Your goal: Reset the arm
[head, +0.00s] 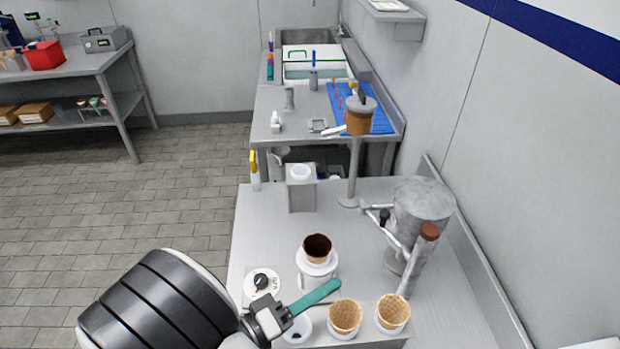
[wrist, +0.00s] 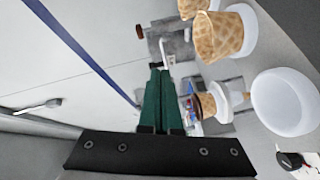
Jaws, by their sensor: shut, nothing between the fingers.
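My gripper (head: 334,286) reaches in from the lower left over the steel counter (head: 365,275). Its teal fingers are shut together with nothing between them. In the wrist view the green fingers (wrist: 157,72) lie side by side. A waffle cone with dark filling (head: 317,246) stands upright in a white holder (head: 316,266), just behind the fingers in the head view. Two empty-looking waffle cones, one at the middle (head: 345,317) and one at the right (head: 392,313), stand at the front edge. The wrist view shows the middle one large (wrist: 217,36).
A white round cup (head: 297,331) sits under the gripper; a dial (head: 262,281) is left. A steel machine with a lever (head: 421,205) stands at right. A post with a brown pot (head: 359,120) and a steel box (head: 301,192) stand behind.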

